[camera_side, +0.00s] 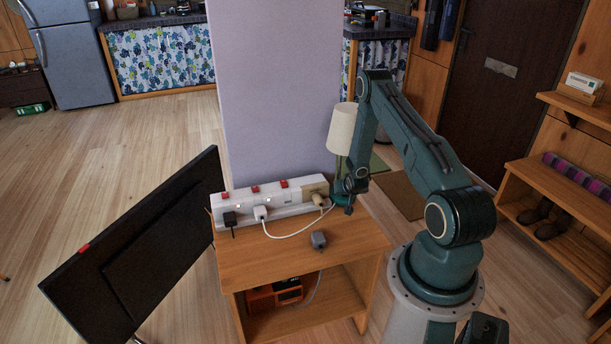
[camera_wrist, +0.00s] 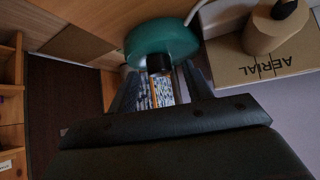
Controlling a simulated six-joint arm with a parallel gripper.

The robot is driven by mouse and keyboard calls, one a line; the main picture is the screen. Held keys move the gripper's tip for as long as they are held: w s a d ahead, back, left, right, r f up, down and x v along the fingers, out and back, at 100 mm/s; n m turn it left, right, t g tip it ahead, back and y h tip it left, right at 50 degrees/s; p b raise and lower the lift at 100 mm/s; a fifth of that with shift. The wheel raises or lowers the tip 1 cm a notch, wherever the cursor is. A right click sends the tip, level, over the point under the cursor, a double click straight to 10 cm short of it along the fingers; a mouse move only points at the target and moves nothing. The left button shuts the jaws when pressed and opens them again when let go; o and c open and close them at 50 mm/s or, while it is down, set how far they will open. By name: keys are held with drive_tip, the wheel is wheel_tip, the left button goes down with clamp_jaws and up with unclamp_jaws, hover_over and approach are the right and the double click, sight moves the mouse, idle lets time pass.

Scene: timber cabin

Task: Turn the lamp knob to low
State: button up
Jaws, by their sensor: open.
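The lamp has a cream shade (camera_side: 342,128) and a green base, and stands at the back right of the small wooden table (camera_side: 240,262). In the wrist view the round green base (camera_wrist: 163,42) is close ahead, with a dark knob (camera_wrist: 158,63) on its near side. My gripper (camera_side: 350,201) is low beside the lamp base, partly covering it in the side view. In the wrist view my gripper (camera_wrist: 160,78) is open, its two fingers pointing at the knob from either side. I cannot tell whether they touch it. The knob's setting cannot be read.
A white power strip (camera_side: 234,204) with red switches and plugs lies along the table's back. A cardboard piece marked AERIAL (camera_wrist: 285,62) and a tan plug (camera_wrist: 268,32) are right of the base. A small grey object (camera_side: 318,240) lies in front. A dark screen (camera_side: 140,250) stands left.

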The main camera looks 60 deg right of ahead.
drive_tip(key=shift+w+d+f, duration=0.25)
drive_tip(key=shift+d+f, duration=0.15)
drive_tip(key=c, duration=1)
